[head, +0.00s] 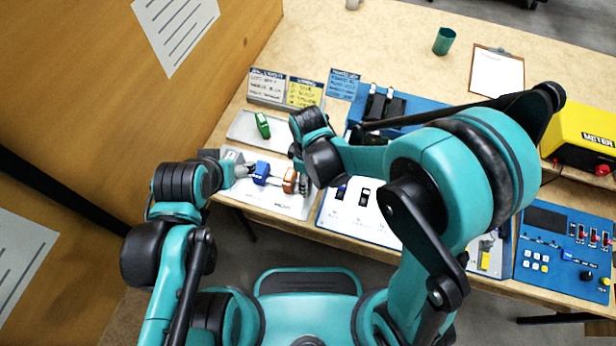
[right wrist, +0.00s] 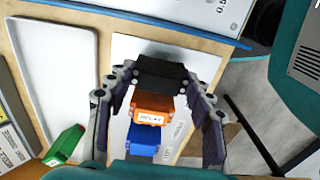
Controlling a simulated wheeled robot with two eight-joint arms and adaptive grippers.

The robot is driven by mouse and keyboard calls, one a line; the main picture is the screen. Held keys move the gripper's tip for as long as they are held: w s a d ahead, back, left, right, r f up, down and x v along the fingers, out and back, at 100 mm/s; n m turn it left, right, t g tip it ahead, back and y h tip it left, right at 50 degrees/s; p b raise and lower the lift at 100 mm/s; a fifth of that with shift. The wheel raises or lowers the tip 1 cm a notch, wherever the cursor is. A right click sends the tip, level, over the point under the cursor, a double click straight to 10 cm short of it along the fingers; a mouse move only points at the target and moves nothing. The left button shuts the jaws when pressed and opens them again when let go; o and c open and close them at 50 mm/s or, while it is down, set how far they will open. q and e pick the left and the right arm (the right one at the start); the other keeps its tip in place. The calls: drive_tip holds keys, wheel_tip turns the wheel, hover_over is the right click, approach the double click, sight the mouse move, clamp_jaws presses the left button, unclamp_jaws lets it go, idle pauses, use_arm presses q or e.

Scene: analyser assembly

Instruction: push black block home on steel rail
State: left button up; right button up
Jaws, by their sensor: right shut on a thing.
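The black block (right wrist: 162,72) is between the fingertips of my right gripper (right wrist: 160,78), which is shut on it. In the right wrist view it sits directly beyond the orange block (right wrist: 152,107), with the blue block (right wrist: 145,138) nearer the camera. In the head view the blue block (head: 261,173) and orange block (head: 290,180) stand in a row on the white board (head: 285,207). My right gripper (head: 302,180) is at the row's right end. My left gripper (head: 248,170) is at the left end beside the blue block. The steel rail is mostly hidden by blocks and grippers.
A green block (head: 262,125) lies in a pale tray (head: 240,128) behind the board. Label cards (head: 285,88) stand behind that tray. A blue rack (head: 415,103) with black parts, a white-topped panel (head: 365,225) and a yellow meter (head: 580,130) are to the right.

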drive_tip(key=shift+f, duration=0.2)
drive_tip(key=shift+f+b, duration=0.55)
drive_tip(key=shift+b, duration=0.1)
drive_tip(key=shift+f+b, duration=0.4)
idle(0.3)
drive_tip(key=o, duration=1.2)
drive_tip(key=shift+o, duration=0.2)
drive_tip(key=o, duration=0.3)
drive_tip(key=shift+r, duration=0.1)
